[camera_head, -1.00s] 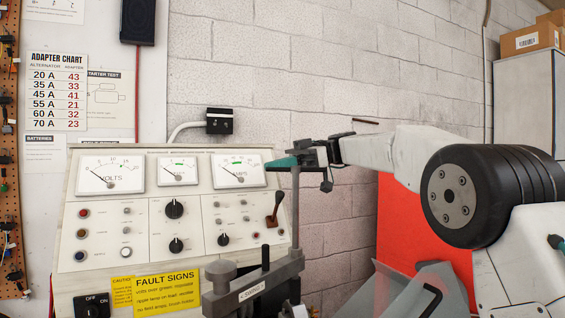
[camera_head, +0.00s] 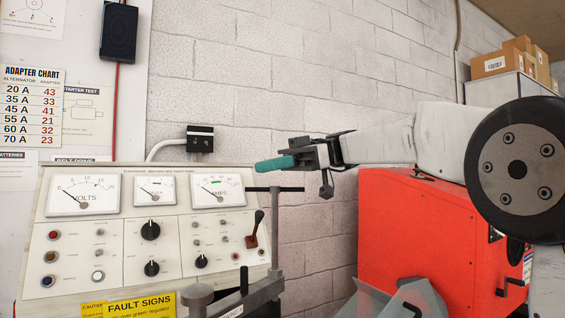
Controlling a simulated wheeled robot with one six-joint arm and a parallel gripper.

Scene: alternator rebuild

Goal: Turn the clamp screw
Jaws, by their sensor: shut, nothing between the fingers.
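The clamp screw (camera_head: 275,232) is a grey upright rod with a dark crossbar handle (camera_head: 276,189) on top. It rises from the grey clamp arm (camera_head: 262,294) in front of the test bench panel. My gripper (camera_head: 275,163) has teal fingertips pointing left, and they are shut with nothing between them. In the picture the fingertips are just above the crossbar, with a small gap between. I cannot tell their distance in depth. The lower part of the clamp is cut off by the bottom edge.
A red cabinet (camera_head: 411,226) stands to the right, below my arm. A grey angled metal part (camera_head: 392,297) is at the lower right.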

